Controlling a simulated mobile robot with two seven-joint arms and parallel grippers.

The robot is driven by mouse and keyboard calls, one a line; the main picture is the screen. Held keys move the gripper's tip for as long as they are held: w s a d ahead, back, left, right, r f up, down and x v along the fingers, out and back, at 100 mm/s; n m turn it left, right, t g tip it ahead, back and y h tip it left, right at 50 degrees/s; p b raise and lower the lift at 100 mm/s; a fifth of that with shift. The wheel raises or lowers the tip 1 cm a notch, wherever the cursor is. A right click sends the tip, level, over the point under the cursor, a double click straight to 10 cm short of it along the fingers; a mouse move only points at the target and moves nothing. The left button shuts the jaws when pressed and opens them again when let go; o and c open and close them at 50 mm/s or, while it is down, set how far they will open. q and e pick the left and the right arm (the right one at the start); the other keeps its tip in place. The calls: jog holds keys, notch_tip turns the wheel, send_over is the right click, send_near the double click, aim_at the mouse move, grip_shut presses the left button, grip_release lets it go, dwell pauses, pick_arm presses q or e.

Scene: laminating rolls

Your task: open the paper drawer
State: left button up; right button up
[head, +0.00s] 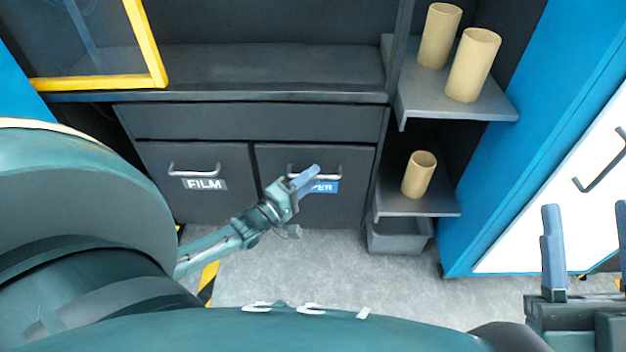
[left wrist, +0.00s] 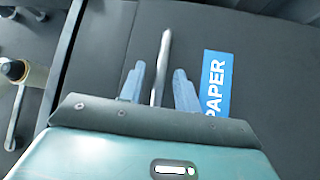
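The paper drawer (head: 335,208) is a dark grey front low in the cabinet, shut flush, with a blue PAPER label (left wrist: 217,80) and a silver bar handle (head: 332,171). My left gripper (head: 309,177) is at this handle and hides part of the handle and label. In the left wrist view its two blue fingers stand on either side of the handle (left wrist: 162,62), with gaps visible, so it is open around the bar. My right gripper (head: 587,225) is open and empty at the lower right of the head view.
The FILM drawer (head: 190,205) is shut, left of the paper drawer. Shelves with cardboard rolls (head: 421,175) and a grey bin (head: 400,238) stand to the right. A white door (head: 560,210) is further right. The floor (head: 330,265) before the drawer is clear.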

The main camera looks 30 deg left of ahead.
pick_arm(q)
jog(key=shift+w+d+r, duration=0.1)
jog(key=shift+w+d, duration=0.05)
jog(key=shift+w, duration=0.45)
jog(key=shift+c, duration=0.5)
grip_shut()
